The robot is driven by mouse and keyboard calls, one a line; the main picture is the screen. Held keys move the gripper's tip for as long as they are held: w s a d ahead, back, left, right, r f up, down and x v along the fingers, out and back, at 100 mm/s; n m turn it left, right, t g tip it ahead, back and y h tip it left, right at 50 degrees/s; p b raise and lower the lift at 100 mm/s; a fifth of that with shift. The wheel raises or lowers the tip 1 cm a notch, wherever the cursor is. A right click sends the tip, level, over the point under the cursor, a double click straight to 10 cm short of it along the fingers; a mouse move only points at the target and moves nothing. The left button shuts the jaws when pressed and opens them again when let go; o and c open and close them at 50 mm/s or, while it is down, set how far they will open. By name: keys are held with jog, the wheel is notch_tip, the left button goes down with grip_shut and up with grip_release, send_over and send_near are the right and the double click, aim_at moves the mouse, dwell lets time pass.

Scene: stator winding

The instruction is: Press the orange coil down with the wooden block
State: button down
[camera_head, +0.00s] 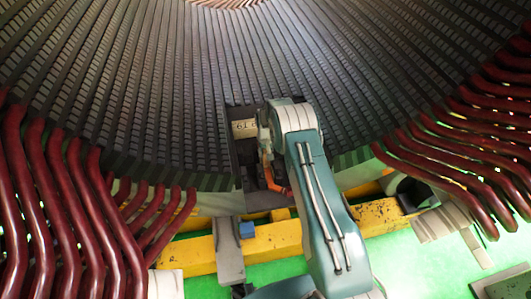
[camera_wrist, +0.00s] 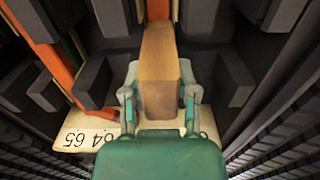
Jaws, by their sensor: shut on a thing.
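My gripper (camera_wrist: 158,108) is shut on the wooden block (camera_wrist: 159,65), a light brown upright piece between its two fingers in the wrist view. An orange coil (camera_wrist: 55,60) runs along the left in the wrist view, beside dark slot blocks. The far end of the wooden block reaches toward the slots; whether it touches the coil cannot be told. In the head view, a piece of the orange coil (camera_head: 278,184) shows left of my arm, at the lower edge of the stator. My arm hides most of the gripper and the block there.
A pale strip with printed numbers (camera_wrist: 75,135) lies by the slots, also visible in the head view (camera_head: 244,128). Dark slot walls (camera_wrist: 38,90) stand close on both sides. Dark red coil bars (camera_head: 80,200) flank the stator; a yellow beam (camera_head: 280,238) crosses below.

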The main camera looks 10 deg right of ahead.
jog(key=shift+s+f, duration=0.1)
jog(key=shift+f, duration=0.05)
dwell(0.3)
jog(key=shift+r, duration=5.8)
